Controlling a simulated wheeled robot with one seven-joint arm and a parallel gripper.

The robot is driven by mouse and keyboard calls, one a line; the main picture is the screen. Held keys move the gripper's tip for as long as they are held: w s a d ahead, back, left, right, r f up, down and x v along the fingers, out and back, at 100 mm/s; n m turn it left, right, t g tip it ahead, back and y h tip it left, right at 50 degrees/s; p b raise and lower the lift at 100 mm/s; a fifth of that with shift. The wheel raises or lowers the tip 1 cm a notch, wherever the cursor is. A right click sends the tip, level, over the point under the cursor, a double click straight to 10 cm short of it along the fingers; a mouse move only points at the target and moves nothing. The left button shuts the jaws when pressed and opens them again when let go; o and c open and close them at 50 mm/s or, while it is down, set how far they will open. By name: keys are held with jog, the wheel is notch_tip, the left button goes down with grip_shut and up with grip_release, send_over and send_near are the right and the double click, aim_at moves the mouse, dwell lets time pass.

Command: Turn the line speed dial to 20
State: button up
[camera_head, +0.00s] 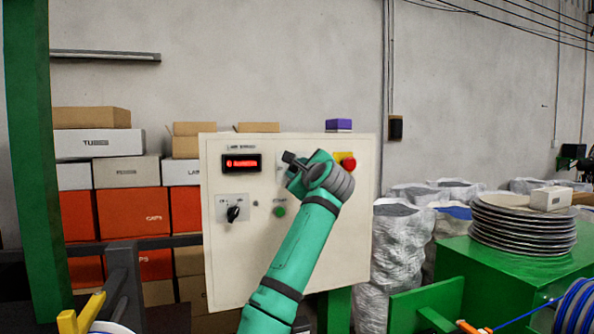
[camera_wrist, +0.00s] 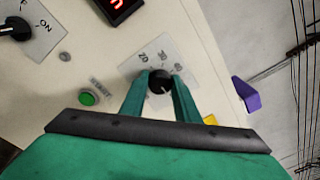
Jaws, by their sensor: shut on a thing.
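The line speed dial (camera_wrist: 160,82) is a black round knob on a pale scale plate (camera_wrist: 140,64) with printed numbers, of which a 20 seems readable. My gripper (camera_wrist: 161,92) is shut on the dial, one green finger on each side of it. In the head view my gripper (camera_head: 296,168) reaches the upper middle of the cream control panel (camera_head: 340,245) and hides the dial. A red-lit display (camera_head: 242,163) is on the panel to the left; its digits are too blurred to read. The display also shows in the wrist view (camera_wrist: 116,8).
A black on/off switch (camera_head: 234,213), a green start button (camera_head: 279,211) and a red stop button on yellow (camera_head: 348,162) sit close by on the panel. A purple block (camera_head: 338,125) is on its top edge.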

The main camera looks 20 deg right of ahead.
jog(key=n, duration=0.4)
jog(key=shift+f, duration=0.15)
jog(key=n, duration=0.5)
jog(key=shift+f+t, duration=0.1)
jog(key=shift+t, duration=0.2)
jog(key=n+y, duration=0.1)
jog(key=n, duration=0.4)
jog(key=shift+d+f, duration=0.1)
jog(key=shift+d+n+y, duration=0.2)
jog(key=shift+n+y, duration=0.1)
jog(key=shift+n, duration=5.4)
jog(key=shift+d+n+y, duration=0.15)
jog(key=shift+n+y, duration=0.15)
jog(key=shift+n, duration=5.4)
